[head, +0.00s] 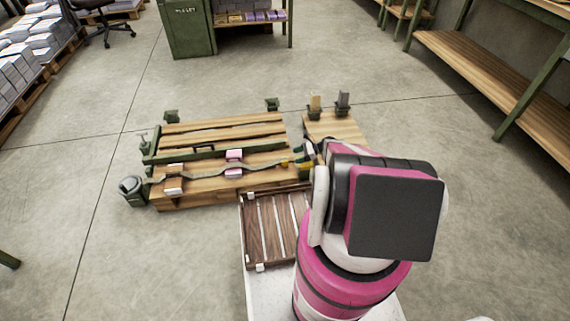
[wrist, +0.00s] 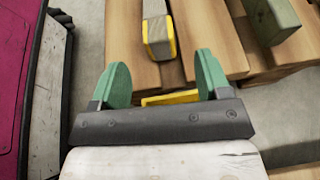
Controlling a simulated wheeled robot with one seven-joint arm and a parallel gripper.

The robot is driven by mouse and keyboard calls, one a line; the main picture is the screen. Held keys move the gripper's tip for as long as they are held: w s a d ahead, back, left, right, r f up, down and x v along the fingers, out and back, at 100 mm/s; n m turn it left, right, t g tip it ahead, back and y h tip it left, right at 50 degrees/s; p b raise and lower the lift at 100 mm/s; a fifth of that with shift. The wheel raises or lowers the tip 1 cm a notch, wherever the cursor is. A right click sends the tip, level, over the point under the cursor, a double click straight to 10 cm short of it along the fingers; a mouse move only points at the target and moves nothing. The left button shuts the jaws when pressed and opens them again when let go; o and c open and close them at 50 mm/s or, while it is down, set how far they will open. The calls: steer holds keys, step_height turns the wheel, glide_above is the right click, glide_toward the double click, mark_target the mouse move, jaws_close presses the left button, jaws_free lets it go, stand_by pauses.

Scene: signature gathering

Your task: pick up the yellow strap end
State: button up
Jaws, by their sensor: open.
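A long grey-brown strap (head: 208,169) lies across a low slatted wooden bench. Its yellow end (head: 285,163) shows at the bench's right side, close to my gripper (head: 309,153). In the wrist view my gripper (wrist: 162,76) has its two green fingers wide apart with nothing clamped between them. A yellow strip (wrist: 170,98) shows low between the fingers, partly hidden by the gripper's dark bar. A grey block with yellow edges (wrist: 160,38) lies on the slats just beyond the fingertips. I cannot tell which yellow piece is the strap end. My arm hides part of the bench's right side.
A pink block (head: 234,155) and a dark green bar (head: 190,153) lie on the bench. A brown slatted tray (head: 272,228) is in front. A smaller wooden platform (head: 335,127) stands behind my gripper. Open floor lies left.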

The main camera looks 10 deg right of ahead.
mark_target(285, 162)
steer(key=x, duration=0.9)
steer(key=shift+s+a, duration=0.1)
steer(key=shift+a, duration=0.25)
steer(key=c, duration=1)
